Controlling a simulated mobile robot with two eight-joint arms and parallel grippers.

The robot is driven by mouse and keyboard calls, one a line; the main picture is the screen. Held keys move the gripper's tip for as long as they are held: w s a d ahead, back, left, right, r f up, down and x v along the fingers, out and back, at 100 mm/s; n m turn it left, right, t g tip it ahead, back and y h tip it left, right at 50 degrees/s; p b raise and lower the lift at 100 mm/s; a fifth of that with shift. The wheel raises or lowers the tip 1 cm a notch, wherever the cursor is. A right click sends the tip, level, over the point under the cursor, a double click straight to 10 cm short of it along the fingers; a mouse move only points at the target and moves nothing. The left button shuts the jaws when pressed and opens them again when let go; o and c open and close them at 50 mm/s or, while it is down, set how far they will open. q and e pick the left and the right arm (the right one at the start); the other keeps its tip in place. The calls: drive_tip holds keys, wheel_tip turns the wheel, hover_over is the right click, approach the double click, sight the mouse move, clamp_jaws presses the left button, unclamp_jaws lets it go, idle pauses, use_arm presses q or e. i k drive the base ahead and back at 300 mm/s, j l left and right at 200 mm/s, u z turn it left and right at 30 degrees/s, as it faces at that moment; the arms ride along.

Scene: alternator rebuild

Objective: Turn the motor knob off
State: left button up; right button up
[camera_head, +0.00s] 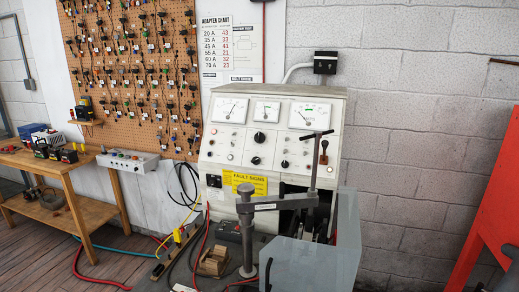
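The test bench (225,145) stands against the wall in the middle of the head view, with a light sloping panel. Its panel carries a large black knob (260,137) at the centre, a smaller black knob (256,160) below it and another small dark knob (285,164) to the right. The labels are too small to read, so I cannot tell which is the motor knob or its setting. A lever with a brown handle (323,152) is at the panel's right. Neither of my grippers can be made out in this view.
A grey clamp arm (246,210) with a T-handle (318,134) stands before the bench. A clear guard (310,265) is at its front right. A wooden table (85,160) stands left, an orange-red frame (490,200) right. Hoses (85,275) lie on the floor.

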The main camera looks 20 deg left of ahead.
sight(255, 160)
drive_tip(key=i+j, duration=0.1)
drive_tip(key=j, duration=1.65)
drive_tip(key=i+j, duration=0.15)
drive_tip(key=i+l, duration=0.2)
drive_tip(key=l, duration=0.1)
